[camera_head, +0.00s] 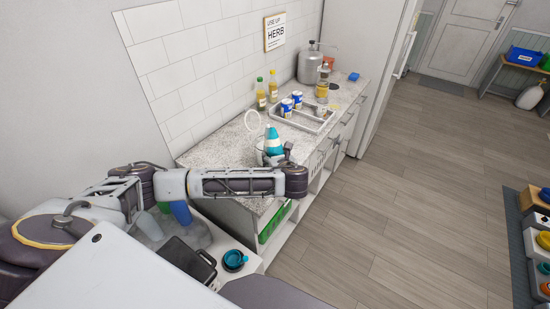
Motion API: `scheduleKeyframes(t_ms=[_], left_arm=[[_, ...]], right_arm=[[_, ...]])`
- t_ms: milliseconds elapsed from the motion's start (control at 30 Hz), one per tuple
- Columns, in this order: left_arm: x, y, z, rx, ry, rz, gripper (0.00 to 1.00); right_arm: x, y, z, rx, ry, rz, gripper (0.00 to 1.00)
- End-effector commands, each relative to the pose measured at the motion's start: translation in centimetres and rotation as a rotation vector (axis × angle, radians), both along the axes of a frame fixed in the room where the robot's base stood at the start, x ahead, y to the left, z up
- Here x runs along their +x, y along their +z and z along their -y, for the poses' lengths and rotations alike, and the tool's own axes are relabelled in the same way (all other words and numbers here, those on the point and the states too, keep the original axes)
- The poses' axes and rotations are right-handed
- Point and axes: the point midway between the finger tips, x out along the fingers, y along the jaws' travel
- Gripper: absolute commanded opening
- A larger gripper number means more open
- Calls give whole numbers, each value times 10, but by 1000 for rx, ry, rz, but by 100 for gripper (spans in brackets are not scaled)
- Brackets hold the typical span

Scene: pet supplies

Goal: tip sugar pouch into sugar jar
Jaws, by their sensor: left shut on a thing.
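My left arm reaches in from the left across the counter, and its gripper (284,154) is at the arm's far end, small and partly hidden by the wrist. It is shut on a teal and white pouch-like thing (272,141), which looks like the sugar pouch and stands tapered end up. A clear glass vessel (261,157), perhaps the sugar jar, shows in part just left of and below the pouch. Whether they touch, and what is inside, I cannot tell. My right gripper is not in view.
A tray (318,126) with blue-and-white cans (287,108) sits farther along the speckled counter (212,150). Yellow bottles (261,93) stand by the tiled wall. A metal canister (310,64) is at the far end. A blue cup (181,212) is below my arm. Open floor lies right.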

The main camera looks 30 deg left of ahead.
Motion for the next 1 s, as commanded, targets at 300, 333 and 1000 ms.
scheduleKeyframes(t_ms=[300, 333, 1000], left_arm=[[-3, 5, 3, -61, 1, -65, 26], [-3, 6, 4, -67, 1, -72, 26], [-9, 16, 8, -185, 1, -206, 26]], right_arm=[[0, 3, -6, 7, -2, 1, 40], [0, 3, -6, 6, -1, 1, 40], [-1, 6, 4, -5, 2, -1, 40]])
